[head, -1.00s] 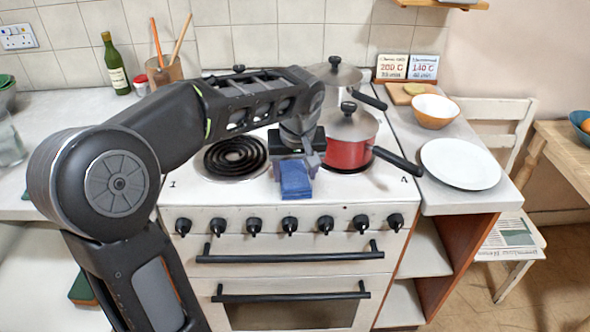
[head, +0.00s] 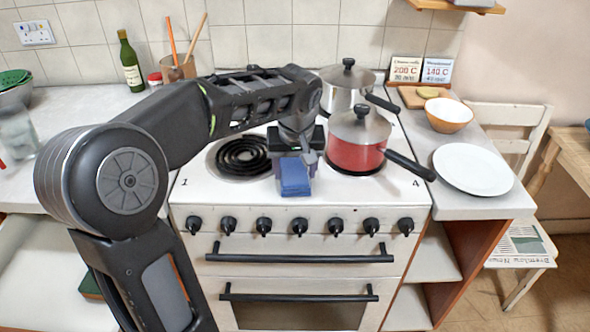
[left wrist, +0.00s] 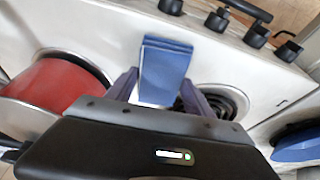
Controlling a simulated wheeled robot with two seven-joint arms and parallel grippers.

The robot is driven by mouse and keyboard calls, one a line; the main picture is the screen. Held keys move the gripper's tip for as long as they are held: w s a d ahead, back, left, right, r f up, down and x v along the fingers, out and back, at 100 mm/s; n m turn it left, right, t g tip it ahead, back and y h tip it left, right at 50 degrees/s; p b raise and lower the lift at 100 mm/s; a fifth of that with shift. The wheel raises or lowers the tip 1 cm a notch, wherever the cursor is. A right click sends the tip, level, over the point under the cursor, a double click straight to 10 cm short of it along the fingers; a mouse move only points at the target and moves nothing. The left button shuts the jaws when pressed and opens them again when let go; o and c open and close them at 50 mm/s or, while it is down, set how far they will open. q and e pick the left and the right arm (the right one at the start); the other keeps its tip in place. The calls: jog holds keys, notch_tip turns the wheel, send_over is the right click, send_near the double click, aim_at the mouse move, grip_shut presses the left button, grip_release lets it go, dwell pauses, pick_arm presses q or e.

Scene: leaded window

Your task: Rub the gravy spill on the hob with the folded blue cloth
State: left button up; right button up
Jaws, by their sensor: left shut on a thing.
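My left gripper (head: 296,153) is shut on the folded blue cloth (head: 294,177), over the front middle of the white hob (head: 225,197). The cloth is between the left coil ring and the red pan. In the left wrist view the cloth (left wrist: 165,65) sticks out between the two fingers, over the white hob top. I cannot tell whether it touches the surface. No gravy spill shows; the cloth, gripper or arm may hide it. My right gripper is not in view.
A red pan (head: 354,157) stands close right of the cloth, its handle pointing front right. A steel pan (head: 343,95) stands behind it. The left coil ring (head: 243,155) is bare. Knobs (head: 300,226) line the front. A white plate (head: 473,169) lies on the right counter.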

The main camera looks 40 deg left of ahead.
aim_at(295, 163)
pick_arm(q)
jog(key=shift+w+a+f+p, duration=0.1)
jog(key=shift+w+a+p, duration=0.3)
jog(key=shift+w+a, duration=0.65)
jog(key=shift+w+d, duration=0.1)
jog(key=shift+d, duration=0.1)
jog(key=shift+a, duration=0.1)
jog(key=shift+w+a+p, duration=0.55)
jog(key=shift+w+p, duration=0.15)
jog(key=shift+w, duration=0.1)
jog(key=shift+w+a+p, duration=0.3)
jog(key=shift+w+a, duration=0.2)
jog(key=shift+w, duration=0.2)
jog(key=shift+f, duration=0.1)
jog(key=shift+s, duration=0.1)
